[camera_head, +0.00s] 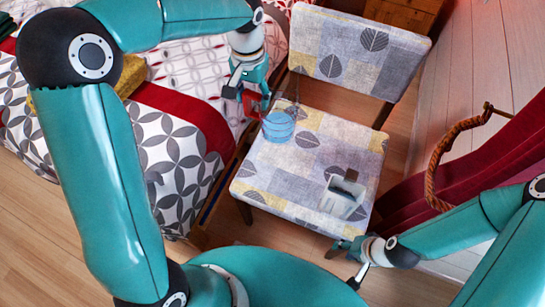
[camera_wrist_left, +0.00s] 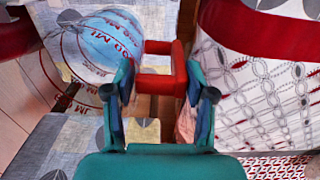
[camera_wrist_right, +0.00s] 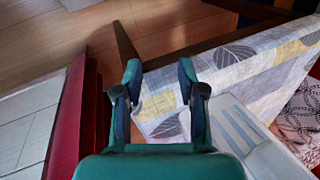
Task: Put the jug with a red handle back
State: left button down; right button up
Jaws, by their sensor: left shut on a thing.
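The jug (camera_head: 279,126) is clear blue with red markings. In the head view it is over the back left part of the chair seat; I cannot tell whether it touches the seat. Its red handle (camera_head: 251,104) points left toward the bed. My left gripper (camera_head: 250,95) is shut on this handle. In the left wrist view the red handle (camera_wrist_left: 158,82) is between the fingers and the jug's round body (camera_wrist_left: 103,45) is at upper left. My right gripper (camera_head: 350,262) is open and empty, low beside the chair's front right corner; its spread fingers (camera_wrist_right: 160,85) also show in the right wrist view.
The patterned chair (camera_head: 275,165) stands mid-view, its backrest (camera_head: 350,50) behind. A white slotted container (camera_head: 342,198) sits on the seat's front right. The bed (camera_head: 180,110) is left. A red curtain (camera_head: 400,205) with a rope tieback (camera_head: 437,160) is right.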

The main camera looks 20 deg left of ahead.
aim_at(254, 115)
pick_arm(q)
notch_tip(254, 115, down, 19)
jog(key=b, duration=0.3)
jog(key=shift+c, duration=1.9)
grip_release()
notch_tip(254, 115, up, 12)
jog(key=shift+a+p, duration=0.1)
jog(key=shift+p, duration=0.9)
jog(key=shift+s, duration=0.1)
